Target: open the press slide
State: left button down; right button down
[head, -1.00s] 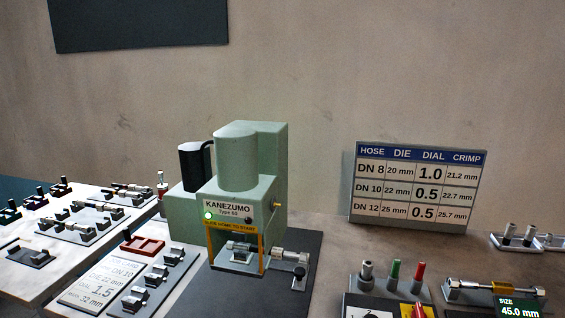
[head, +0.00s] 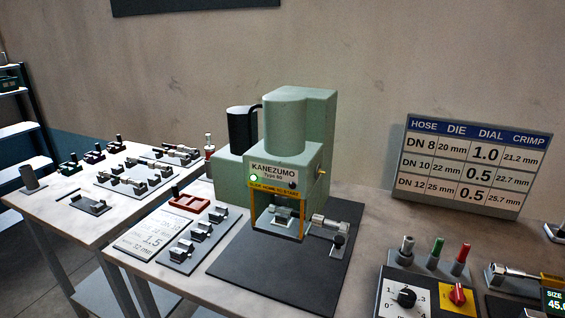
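The green press (head: 300,125), marked KANEZUMO Type 60, stands on a dark mat in the middle of the head view. A green lamp (head: 254,178) glows on its front, above a yellow strip reading about "slide home to start". Below the strip, a yellow-edged opening holds a small metal die (head: 283,215). A metal piece (head: 326,224) with a dark round knob (head: 339,240) sticks out to the right of the opening. I cannot tell for sure which part is the slide. Neither of my grippers is in view.
A dial box (head: 400,293) with a red switch stands at the front right. A HOSE/DIE/DIAL/CRIMP chart (head: 463,165) leans at the back right. The dark mat (head: 270,280) is bare in front.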

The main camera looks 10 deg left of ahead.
aim_at(295, 231)
jog(key=l+u, duration=0.65)
jog(key=u, duration=0.15)
jog(key=l+u, duration=0.4)
jog(key=k+j, duration=0.05)
jog(key=j, duration=0.1)
